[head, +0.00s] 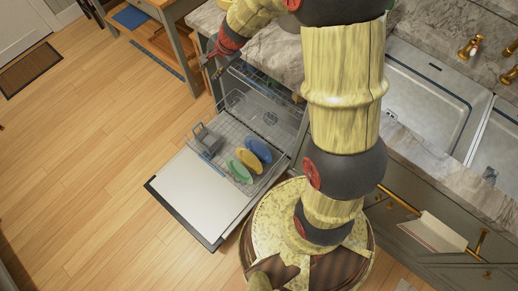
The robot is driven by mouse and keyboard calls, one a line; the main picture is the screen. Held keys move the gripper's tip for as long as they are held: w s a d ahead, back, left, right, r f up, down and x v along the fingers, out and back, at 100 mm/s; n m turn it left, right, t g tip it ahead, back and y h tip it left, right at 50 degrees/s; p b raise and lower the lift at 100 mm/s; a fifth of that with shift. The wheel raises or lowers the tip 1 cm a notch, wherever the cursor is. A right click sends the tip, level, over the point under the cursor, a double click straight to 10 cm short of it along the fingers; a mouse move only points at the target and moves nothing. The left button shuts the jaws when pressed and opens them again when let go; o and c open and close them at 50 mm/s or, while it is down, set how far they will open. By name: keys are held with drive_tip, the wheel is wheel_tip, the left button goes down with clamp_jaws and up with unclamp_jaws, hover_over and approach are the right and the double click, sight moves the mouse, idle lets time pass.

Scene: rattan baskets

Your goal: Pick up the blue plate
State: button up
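The blue plate (258,150) stands on edge, tilted, in the pulled-out lower rack (222,142) of the open dishwasher. A yellow plate (249,163) stands beside it, and a green plate (239,172) stands past the yellow one. My gripper (210,69) is above and to the upper left of the plates, near the counter edge. It is well apart from the blue plate and no object shows in it. Its fingers are small and dark here, and I cannot tell how far apart they are.
The lowered dishwasher door (201,192) lies over the wooden floor. A grey cutlery basket (207,139) sits at the rack's left. The stone counter (273,52) and sink (428,92) are behind and right. The floor at left (90,150) is clear.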

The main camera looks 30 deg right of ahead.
drive_tip(key=w+d+f+m, duration=0.2)
drive_tip(key=f, duration=0.4)
drive_tip(key=w+d+f+m, duration=0.1)
drive_tip(key=w+f+m, duration=0.15)
drive_tip(key=f, duration=0.25)
drive_tip(key=m+g+h+p, duration=0.4)
drive_tip(key=m+g, duration=0.1)
drive_tip(key=m, duration=0.7)
hover_over(258, 141)
drive_tip(key=f, duration=3.5)
drive_tip(key=shift+w, duration=0.4)
wheel_tip(258, 141, down, 3)
drive_tip(key=shift+s+r+b, duration=0.15)
drive_tip(key=shift+r+b, duration=0.05)
drive_tip(key=shift+b, duration=0.55)
drive_tip(key=f, duration=0.1)
drive_tip(key=f+b, duration=0.2)
drive_tip(key=f, duration=0.1)
drive_tip(key=shift+s, duration=0.35)
drive_tip(key=shift+d+f, duration=0.1)
drive_tip(key=shift+f, duration=0.55)
drive_tip(key=c, duration=0.4)
